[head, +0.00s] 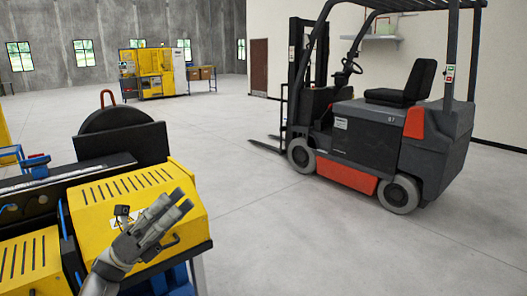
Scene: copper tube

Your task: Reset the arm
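My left gripper (172,214) is at the lower left of the head view. Its grey arm comes up from the bottom edge. The gripper overlaps the yellow slotted cover (110,196) of a machine in the picture, with its fingers pointing up and right. The grey fingers lie close beside one another, and I cannot tell whether they are open or shut. I see nothing held between them. My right gripper is not in view. No copper tube can be made out clearly.
The machine has a black housing (118,142) and a second yellow cover (30,262). A dark forklift (375,135) stands at the right, forks pointing left. A yellow machine (152,72) and a table with boxes (200,73) stand far back. Open grey floor (330,245) lies between.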

